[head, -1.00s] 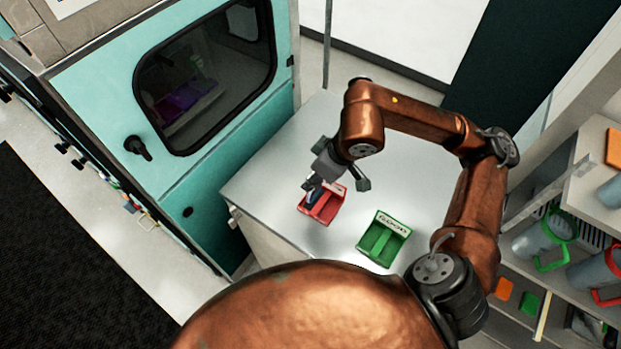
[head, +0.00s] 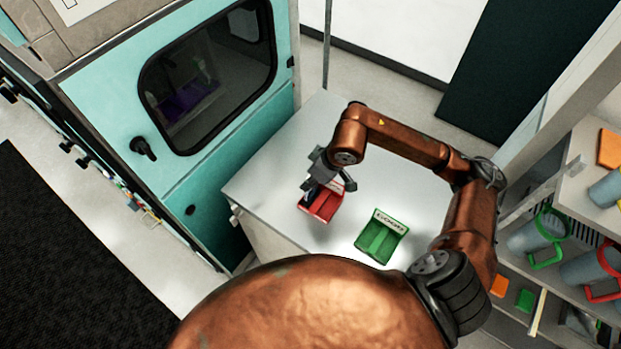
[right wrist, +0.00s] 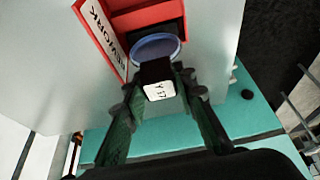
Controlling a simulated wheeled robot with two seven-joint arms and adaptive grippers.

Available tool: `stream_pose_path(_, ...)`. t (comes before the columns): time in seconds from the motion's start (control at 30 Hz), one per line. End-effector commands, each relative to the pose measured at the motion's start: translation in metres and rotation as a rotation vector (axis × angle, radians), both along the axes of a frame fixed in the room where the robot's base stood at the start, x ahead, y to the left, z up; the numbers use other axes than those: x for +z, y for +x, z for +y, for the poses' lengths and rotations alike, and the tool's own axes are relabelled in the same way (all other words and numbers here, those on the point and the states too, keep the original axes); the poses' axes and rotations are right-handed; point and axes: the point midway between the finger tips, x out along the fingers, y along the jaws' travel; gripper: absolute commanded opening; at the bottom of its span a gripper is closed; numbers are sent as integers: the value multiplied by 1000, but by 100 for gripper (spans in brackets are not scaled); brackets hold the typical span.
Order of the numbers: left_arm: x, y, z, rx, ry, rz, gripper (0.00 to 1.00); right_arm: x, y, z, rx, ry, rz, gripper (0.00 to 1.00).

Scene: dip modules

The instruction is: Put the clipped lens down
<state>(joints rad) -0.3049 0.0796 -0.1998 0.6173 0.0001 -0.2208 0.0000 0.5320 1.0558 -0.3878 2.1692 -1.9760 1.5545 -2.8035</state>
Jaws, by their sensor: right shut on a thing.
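My right gripper (right wrist: 157,98) is shut on the clip of the clipped lens. The lens (right wrist: 157,47) is a blue-rimmed disc with a black clip (right wrist: 155,70) and a white label reading "Y 17". In the right wrist view it overlaps the near edge of the red REWORK tray (right wrist: 141,20); I cannot tell whether it touches the tray. In the head view my right gripper (head: 312,188) is at the left side of the red tray (head: 322,210), and the lens is mostly hidden. A green tray (head: 380,242) with a white label sits to the right, apart from it.
Both trays stand on a pale metal table (head: 270,170). A teal cabinet (head: 190,190) with a dark window borders it on the left. Shelves (head: 560,200) with grey jugs stand at the right. The table between and behind the trays is clear.

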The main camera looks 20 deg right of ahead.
Motion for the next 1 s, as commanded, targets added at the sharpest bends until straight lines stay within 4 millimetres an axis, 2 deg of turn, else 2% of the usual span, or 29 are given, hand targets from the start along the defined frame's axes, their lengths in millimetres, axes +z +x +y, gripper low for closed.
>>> stream_pose_path(0.23, -6, 7, 0, -2, 0, -7, 0, -4, 0, 0, 0, 0, 0, 0)
stream_pose_path(0.27, -5, 7, 0, -2, 0, -8, 0, -3, 0, 0, 0, -1, 1, 27)
stream_pose_path(0.5, -4, 8, 0, -2, 0, -9, 0, -2, 0, 0, 0, 0, 0, 43)
stream_pose_path(0.87, 1, 8, 0, -2, 0, -10, 0, 1, 0, 0, -1, 1, 1, 43)
stream_pose_path(1.0, -5, 7, 0, -2, 0, -9, 0, 17, -5, -5, 0, -2, -5, 43)
